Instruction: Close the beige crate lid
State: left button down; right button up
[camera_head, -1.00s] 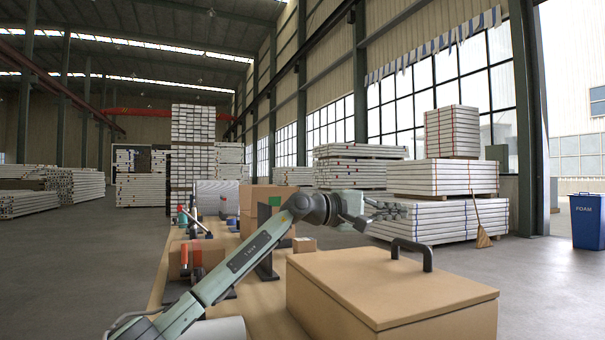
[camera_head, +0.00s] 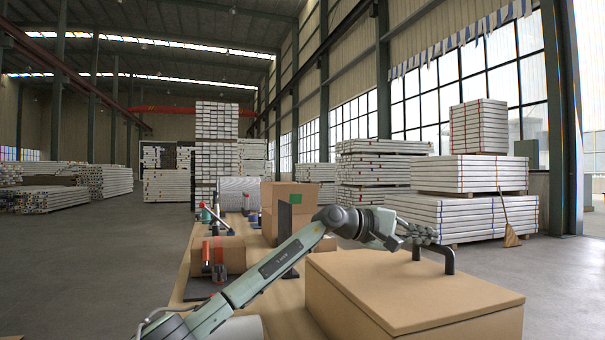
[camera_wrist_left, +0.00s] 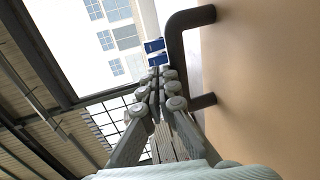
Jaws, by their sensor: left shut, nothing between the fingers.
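The beige crate (camera_head: 335,302) stands at the front right of the head view. Its beige lid (camera_head: 410,290) lies flat on top, with no gap visible along the edges in view. A dark bar handle (camera_head: 449,261) stands on the lid; it also shows in the left wrist view (camera_wrist_left: 180,50). My left gripper (camera_head: 430,237) is shut and empty, just above and beside the handle, overlapping its top in the head view. In the left wrist view the shut fingers (camera_wrist_left: 163,85) point past the handle; I cannot tell whether they touch it. My right gripper is not in view.
A wooden table (camera_head: 290,318) holds cardboard boxes (camera_head: 288,200) and red-handled clamps (camera_head: 212,258) left of the crate. Stacked white beams (camera_head: 460,215) and a broom (camera_head: 508,220) stand beyond. Floor (camera_head: 560,275) right of the crate is clear.

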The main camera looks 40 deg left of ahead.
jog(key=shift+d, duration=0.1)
pick_arm(q)
jog(key=shift+s+r, duration=0.1)
jog(key=shift+r, duration=0.15)
jog(key=s+a+r, duration=0.5)
jog(key=s+r, duration=0.1)
jog(key=r, duration=0.5)
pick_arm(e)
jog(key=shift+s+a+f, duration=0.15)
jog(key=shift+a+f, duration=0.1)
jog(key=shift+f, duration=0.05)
